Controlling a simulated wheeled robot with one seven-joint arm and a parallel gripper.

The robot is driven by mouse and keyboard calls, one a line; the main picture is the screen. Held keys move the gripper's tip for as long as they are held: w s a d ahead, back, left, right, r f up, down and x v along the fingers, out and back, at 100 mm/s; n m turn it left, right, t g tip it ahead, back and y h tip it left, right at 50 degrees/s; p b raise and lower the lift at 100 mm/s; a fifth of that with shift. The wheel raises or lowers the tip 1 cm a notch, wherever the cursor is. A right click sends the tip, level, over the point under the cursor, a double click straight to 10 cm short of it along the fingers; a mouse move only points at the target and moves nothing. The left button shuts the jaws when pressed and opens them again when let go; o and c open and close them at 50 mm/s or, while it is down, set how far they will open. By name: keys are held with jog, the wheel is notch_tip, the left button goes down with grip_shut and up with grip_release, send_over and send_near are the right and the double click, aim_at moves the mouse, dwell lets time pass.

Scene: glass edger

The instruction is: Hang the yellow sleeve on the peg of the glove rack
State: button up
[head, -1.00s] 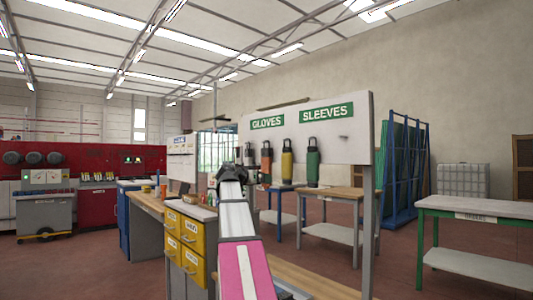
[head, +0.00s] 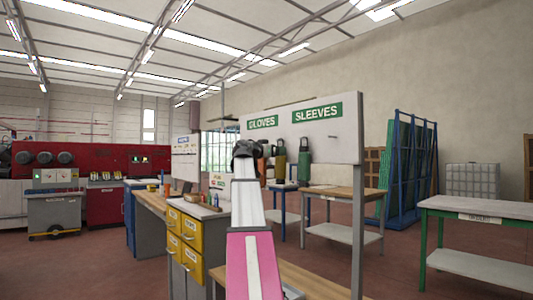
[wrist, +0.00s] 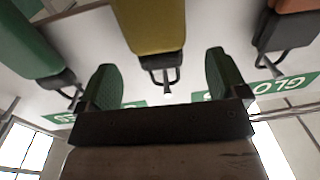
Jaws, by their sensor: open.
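The yellow sleeve (wrist: 155,25) hangs on the rack board, with a black cuff and wire loop that appears to sit on a peg (wrist: 167,90). The wrist view looks upside down. In the head view the yellow sleeve (head: 281,166) hangs between an orange item (head: 264,170) and a green one (head: 304,163). My gripper (wrist: 160,78) is open and empty, its two fingers to either side of the loop in the picture. I cannot tell how far it is from the sleeve. In the head view my gripper (head: 245,148) covers the board's left part.
The white rack board (head: 335,150) has GLOVES (head: 263,122) and SLEEVES (head: 318,111) signs. A small peg (head: 334,136) shows bare at the right. Yellow drawers (head: 182,240) stand left of my arm.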

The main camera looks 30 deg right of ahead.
jog(key=shift+w+d, duration=0.15)
jog(key=shift+d, duration=0.65)
jog(key=shift+w+d, duration=0.1)
jog(key=shift+d, duration=0.65)
jog(key=c, duration=1)
jog(key=shift+r, duration=0.5)
jog(key=shift+a, duration=0.15)
jog(key=a, duration=0.7)
jog(key=shift+s, duration=0.35)
jog(key=shift+a, duration=0.1)
